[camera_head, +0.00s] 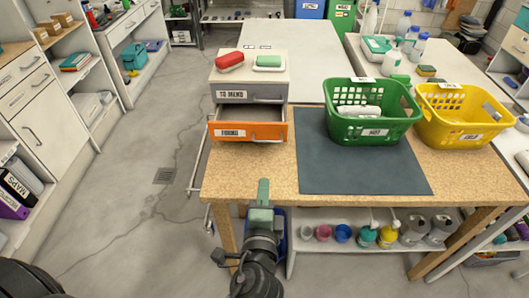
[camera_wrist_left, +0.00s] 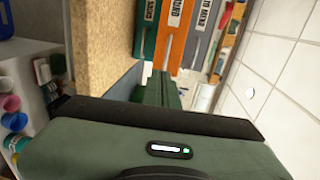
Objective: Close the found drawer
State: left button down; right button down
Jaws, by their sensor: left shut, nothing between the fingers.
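A small drawer unit stands on the left end of the wooden table. Its orange drawer (camera_head: 275,131), labelled FOUND, is pulled out, with its inside showing. Above it, the grey TO MEND drawer (camera_head: 275,90) looks shut. In the left wrist view the orange front (camera_wrist_left: 177,45) and grey front (camera_wrist_left: 200,35) appear sideways, beside a green front (camera_wrist_left: 147,45) with a partly readable label. My left gripper (camera_head: 263,189) is shut and empty at the table's near edge, in front of the drawer and apart from it. It also shows in the left wrist view (camera_wrist_left: 160,88). My right gripper is not in view.
A red case (camera_head: 229,61) and a green case (camera_head: 269,62) lie on the unit. A dark mat (camera_head: 350,170), a green basket (camera_head: 345,124) and a yellow basket (camera_head: 440,126) are to its right. Bottles and cups stand on a lower shelf (camera_head: 340,218). Open floor (camera_head: 130,200) lies left.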

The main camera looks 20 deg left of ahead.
pick_arm(q)
jog(key=p, duration=0.3)
send_near(266, 131)
notch_tip(266, 131, down, 2)
jog(key=w, duration=0.3)
jog(key=shift+a+f, duration=0.15)
jog(key=shift+a, duration=0.05)
jog(key=x, duration=0.6)
jog(key=r+x, duration=0.1)
jog(key=x, duration=0.2)
jog(key=shift+w+a+b, duration=0.1)
jog(key=shift+w+b, duration=0.05)
jog(key=shift+b, duration=0.25)
jog(key=shift+w+a+r, duration=0.1)
jog(key=shift+r, duration=0.3)
